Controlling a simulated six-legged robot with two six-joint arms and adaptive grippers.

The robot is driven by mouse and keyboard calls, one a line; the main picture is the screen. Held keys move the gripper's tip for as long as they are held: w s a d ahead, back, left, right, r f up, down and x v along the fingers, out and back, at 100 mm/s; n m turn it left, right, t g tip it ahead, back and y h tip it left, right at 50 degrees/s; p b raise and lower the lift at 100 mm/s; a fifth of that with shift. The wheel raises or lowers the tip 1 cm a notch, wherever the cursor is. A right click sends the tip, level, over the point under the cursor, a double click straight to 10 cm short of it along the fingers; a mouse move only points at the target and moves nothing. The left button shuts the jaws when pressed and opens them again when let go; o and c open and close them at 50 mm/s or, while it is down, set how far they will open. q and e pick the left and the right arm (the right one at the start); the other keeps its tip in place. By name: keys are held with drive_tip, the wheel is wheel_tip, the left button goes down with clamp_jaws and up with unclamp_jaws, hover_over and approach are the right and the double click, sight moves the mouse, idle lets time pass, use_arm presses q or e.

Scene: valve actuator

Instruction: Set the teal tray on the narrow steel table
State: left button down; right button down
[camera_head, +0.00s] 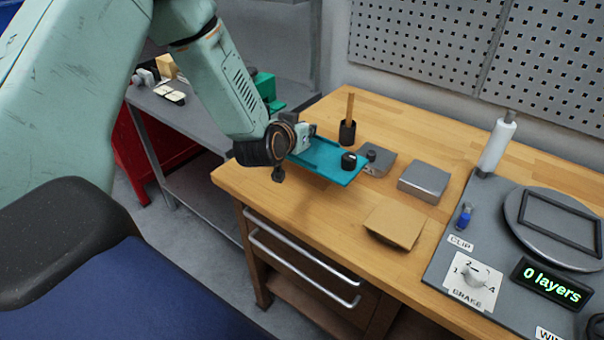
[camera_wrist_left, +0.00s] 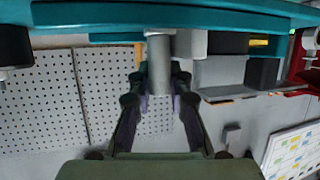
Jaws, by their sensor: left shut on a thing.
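The teal tray (camera_head: 322,158) is over the near-left part of the wooden workbench, with a black round piece (camera_head: 348,161) at its right end. My left gripper (camera_head: 300,138) is shut on the tray's left end; the wrist partly hides the grip. In the left wrist view the tray (camera_wrist_left: 160,16) spans the top, and my left gripper's fingers (camera_wrist_left: 160,80) close around a grey cylindrical part below it. Whether the tray touches the bench is hard to tell. The narrow steel table (camera_head: 213,125) stands at the left behind my arm, partly hidden. My right gripper is not in view.
The workbench (camera_head: 290,215) holds a black cup with a wooden stick (camera_head: 347,130), a grey block (camera_head: 424,182), a tan pad (camera_head: 394,223) and a winding station (camera_head: 500,250). Small pieces (camera_head: 170,92) sit on the steel table's left end. A green item (camera_head: 264,88) stands farther back.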

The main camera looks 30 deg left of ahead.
use_arm(q)
drive_tip(key=shift+s+a+r, duration=0.1)
drive_tip(key=shift+w+a+f, duration=0.2)
drive_tip(key=shift+a+f, duration=0.05)
drive_tip(key=shift+a, duration=0.05)
drive_tip(key=f, duration=0.4)
drive_tip(key=shift+s+d+f+b, duration=0.2)
drive_tip(key=shift+s+d+b, duration=0.05)
drive_tip(key=shift+d+b, duration=0.1)
drive_tip(key=f, duration=0.4)
drive_tip(key=shift+w+a, duration=0.2)
drive_tip(key=shift+a, duration=0.05)
drive_tip(key=shift+d+f, duration=0.15)
drive_tip(key=shift+f, duration=0.3)
